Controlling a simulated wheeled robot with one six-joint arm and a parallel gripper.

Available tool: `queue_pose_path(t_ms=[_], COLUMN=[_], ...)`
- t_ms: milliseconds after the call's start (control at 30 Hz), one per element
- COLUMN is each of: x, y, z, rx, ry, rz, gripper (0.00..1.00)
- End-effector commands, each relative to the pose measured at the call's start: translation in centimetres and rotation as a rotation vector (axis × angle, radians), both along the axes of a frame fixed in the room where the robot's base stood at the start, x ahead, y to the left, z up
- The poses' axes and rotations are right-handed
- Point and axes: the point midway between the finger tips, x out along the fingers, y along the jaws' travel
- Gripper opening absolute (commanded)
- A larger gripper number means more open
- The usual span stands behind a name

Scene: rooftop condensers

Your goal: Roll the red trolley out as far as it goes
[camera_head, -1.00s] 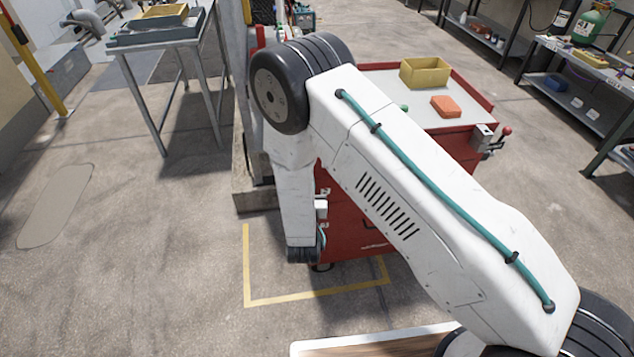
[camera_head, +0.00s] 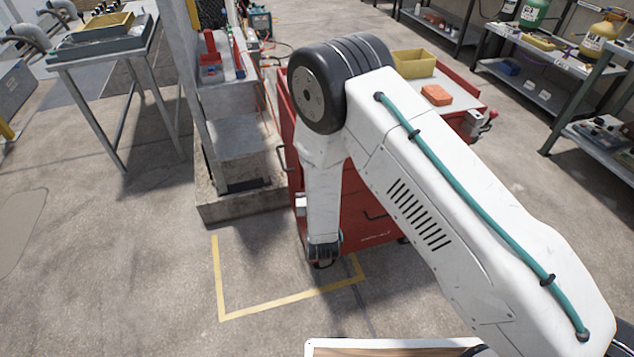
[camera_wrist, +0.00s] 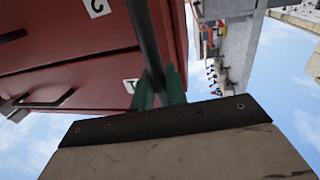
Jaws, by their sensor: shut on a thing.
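The red trolley (camera_head: 372,228) stands right of centre in the head view, partly covered by my arm. A yellow bin (camera_head: 414,63) and an orange block (camera_head: 436,95) rest on its pale top. In the wrist view, its red drawer fronts (camera_wrist: 75,65) fill the upper left. A dark bar handle (camera_wrist: 144,38) runs down from the top edge. My gripper's green fingers (camera_wrist: 159,90) are closed around this bar. In the head view the fingers are hidden behind my forearm, low at the trolley's near left side.
A yellow floor marking (camera_head: 285,301) lies in front of the trolley. A concrete plinth (camera_head: 240,207) is close on its left, and a metal table (camera_head: 100,53) stands farther left. Shelving (camera_head: 545,95) lines the right. Open floor lies at left and between trolley and shelving.

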Motion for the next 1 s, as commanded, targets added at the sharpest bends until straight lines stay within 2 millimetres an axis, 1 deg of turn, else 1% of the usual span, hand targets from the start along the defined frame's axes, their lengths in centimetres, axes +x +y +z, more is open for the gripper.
queue_pose_path(t_ms=[100,433,467,500,533,833,933,1000], x=[-0.2,-0.2,-0.2,-0.2,-0.2,-0.3,-1.2,-2.3], y=[0.3,0.4,0.4,0.4,0.4,0.3,0.3,0.2], z=[-0.1,-0.1,-0.1,-0.1,-0.1,0.0,-0.1,-0.1], rx=[-0.001,-0.001,-0.001,-0.001,-0.001,-0.001,-0.002,-0.002], ry=[0.002,0.002,0.002,0.002,0.002,0.001,0.002,0.003], rz=[0.010,0.012,0.012,0.012,0.011,0.011,0.013,0.014], gripper=[0.00,0.00,0.17,0.28,0.32,0.32,0.32,0.32])
